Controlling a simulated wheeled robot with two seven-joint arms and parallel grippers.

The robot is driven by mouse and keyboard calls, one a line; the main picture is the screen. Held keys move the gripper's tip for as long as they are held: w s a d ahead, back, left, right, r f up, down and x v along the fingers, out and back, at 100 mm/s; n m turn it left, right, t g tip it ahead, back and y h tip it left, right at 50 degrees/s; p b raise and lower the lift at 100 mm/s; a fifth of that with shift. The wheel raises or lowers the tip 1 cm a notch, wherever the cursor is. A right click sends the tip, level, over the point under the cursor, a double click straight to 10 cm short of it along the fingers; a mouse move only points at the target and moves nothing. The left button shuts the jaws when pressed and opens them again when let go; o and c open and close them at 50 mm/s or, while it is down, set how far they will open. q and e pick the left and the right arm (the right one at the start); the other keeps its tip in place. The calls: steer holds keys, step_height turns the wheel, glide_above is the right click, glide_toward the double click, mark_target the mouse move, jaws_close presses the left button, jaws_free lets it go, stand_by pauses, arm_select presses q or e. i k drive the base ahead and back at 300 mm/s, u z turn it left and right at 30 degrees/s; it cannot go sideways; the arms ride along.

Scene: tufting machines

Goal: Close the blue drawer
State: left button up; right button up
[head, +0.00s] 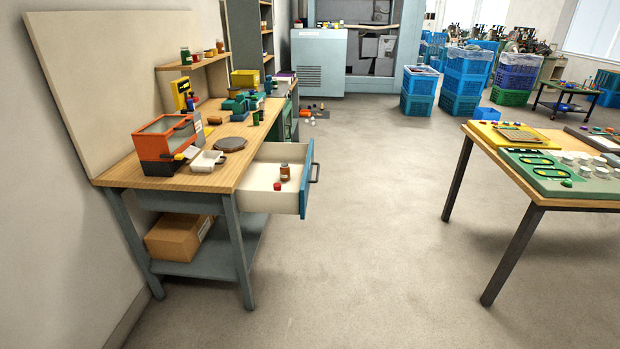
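The blue drawer (306,178) is pulled out from the right side of the wooden workbench (238,162). Its blue front has a dark handle (315,172) facing right. Inside its white tray stand a brown jar with a white label (284,173) and a small red-capped item (277,188). Neither of my grippers is in view.
The bench top holds an orange box (160,148), a white tray (207,161) and a round grey disc (230,144). A cardboard box (179,237) sits on the lower shelf. Open floor lies between the drawer and another table (545,205) at right. Blue crates (419,82) stand behind.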

mark_target(254, 192)
steer(key=z, duration=0.55)
steer(key=i, duration=1.45)
steer(key=u, duration=0.8)
steer(key=i, duration=0.7)
steer(key=u, duration=0.55)
steer(key=i, duration=1.05)
steer(key=z, duration=0.05)
